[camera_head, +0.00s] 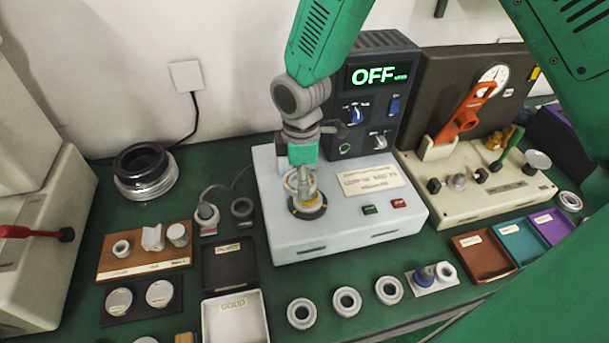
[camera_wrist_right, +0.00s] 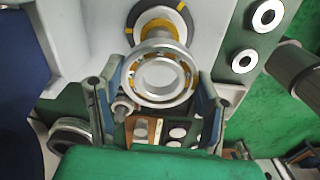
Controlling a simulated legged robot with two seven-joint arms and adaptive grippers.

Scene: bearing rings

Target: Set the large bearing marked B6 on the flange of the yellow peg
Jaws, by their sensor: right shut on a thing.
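A pale metal bearing ring (camera_wrist_right: 172,97) is held between the fingers of my right gripper (camera_head: 300,170); the fingers also show in the right wrist view (camera_wrist_right: 158,108). No marking on the ring is readable. The yellow peg (camera_wrist_right: 172,29) rises from a dark flange disc with yellow marks (camera_head: 309,213) on the pale machine base. The ring is above this flange with a gap between them. It hides much of the peg, and I cannot tell whether it is around the peg's top.
Several loose rings, one here (camera_head: 301,325), lie along the table's front. A control box (camera_head: 365,75) reading OFF stands behind the base. A black tray (camera_head: 228,243) and white tray (camera_head: 205,328) are left; coloured trays (camera_head: 482,275) and a lever fixture (camera_head: 520,188) are right.

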